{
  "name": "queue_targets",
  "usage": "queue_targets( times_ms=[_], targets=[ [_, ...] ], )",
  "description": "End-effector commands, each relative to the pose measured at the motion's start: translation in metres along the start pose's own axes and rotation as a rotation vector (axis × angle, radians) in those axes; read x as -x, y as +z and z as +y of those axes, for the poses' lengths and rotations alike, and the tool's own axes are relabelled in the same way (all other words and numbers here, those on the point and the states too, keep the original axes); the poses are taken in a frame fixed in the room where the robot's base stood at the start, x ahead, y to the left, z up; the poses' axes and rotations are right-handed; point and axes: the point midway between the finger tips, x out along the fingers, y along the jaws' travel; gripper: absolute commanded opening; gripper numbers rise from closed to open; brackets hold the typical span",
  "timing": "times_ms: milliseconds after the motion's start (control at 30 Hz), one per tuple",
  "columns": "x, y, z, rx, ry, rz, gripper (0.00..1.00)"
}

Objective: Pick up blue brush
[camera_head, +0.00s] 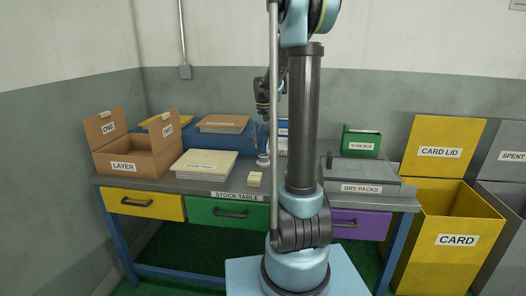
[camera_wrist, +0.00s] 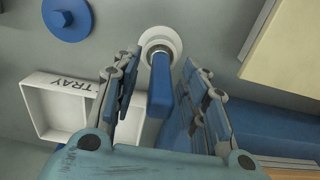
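The blue brush (camera_wrist: 160,85) shows in the wrist view as an upright-looking blue handle, its far end at a round white base (camera_wrist: 160,44). I cannot tell whether the base is part of the brush or a holder. My gripper (camera_wrist: 160,72) is open, with one finger on each side of the handle and gaps on both sides. In the head view my arm reaches down over the grey stock table (camera_head: 195,186). There the brush cannot be made out clearly, and my own arm column hides part of the table.
In the wrist view, a white tray (camera_wrist: 50,112) and a blue disc (camera_wrist: 68,18) lie left. In the head view, a cardboard layer box (camera_head: 125,167) and a stack of sheets (camera_head: 204,164) stand left; a green box (camera_head: 361,143) and a grey dry-packs container (camera_head: 360,173) stand right.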

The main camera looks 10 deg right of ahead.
Motion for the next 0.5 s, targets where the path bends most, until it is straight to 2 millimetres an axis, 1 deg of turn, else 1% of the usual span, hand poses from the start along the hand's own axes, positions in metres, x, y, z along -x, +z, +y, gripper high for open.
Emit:
queue_targets(
  times_ms=[100, 367, 467, 500],
  targets=[
    [-0.0084, -0.0002, -0.0001, 0.0, 0.0, 0.0, 0.4],
    [-0.0101, 0.0001, -0.0001, 0.0, 0.0, 0.0, 0.4],
    [-0.01, 0.0001, -0.0001, 0.0, 0.0, 0.0, 0.2],
    [-0.01, 0.0001, -0.0001, 0.0, 0.0, 0.0, 0.11]
  ],
)
